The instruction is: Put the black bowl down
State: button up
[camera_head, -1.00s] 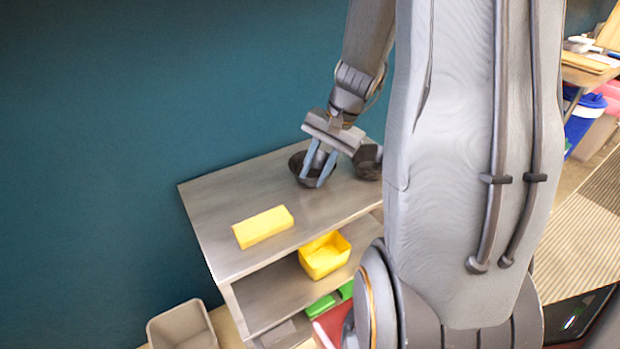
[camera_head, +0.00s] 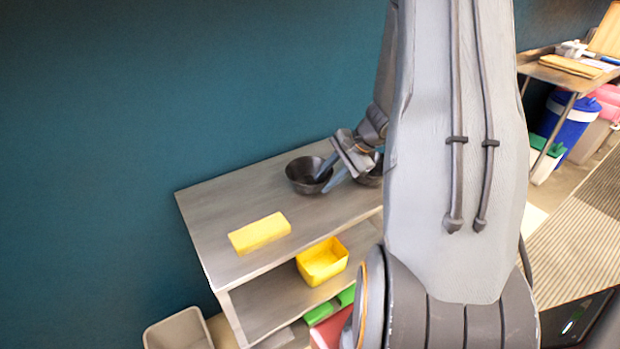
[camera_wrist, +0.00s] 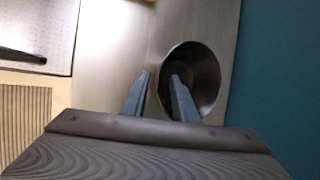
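A black bowl (camera_head: 299,180) sits upright on the grey top of a shelf unit (camera_head: 215,205), close to the wall. It also shows in the wrist view (camera_wrist: 207,72), with its inside empty apart from a finger. My gripper (camera_head: 330,178) is tilted low at the bowl's right side. In the wrist view my gripper (camera_wrist: 161,77) has its fingers apart, one over the bowl's inside and one outside its left rim. Gaps show between the fingers and the rim. A second dark bowl (camera_head: 371,179) stands to the right, mostly hidden by my arm.
A yellow block (camera_head: 260,233) lies on the shelf top, with bare surface around it. A yellow bin (camera_head: 322,261) and green items (camera_head: 320,309) are on lower levels. A beige bin (camera_head: 180,330) stands at the lower left. The teal wall (camera_head: 120,120) rises behind the shelf.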

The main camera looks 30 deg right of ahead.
jog(key=shift+x, duration=1)
grip_shut()
notch_tip(320, 180, up, 10)
jog(key=shift+b, duration=0.8)
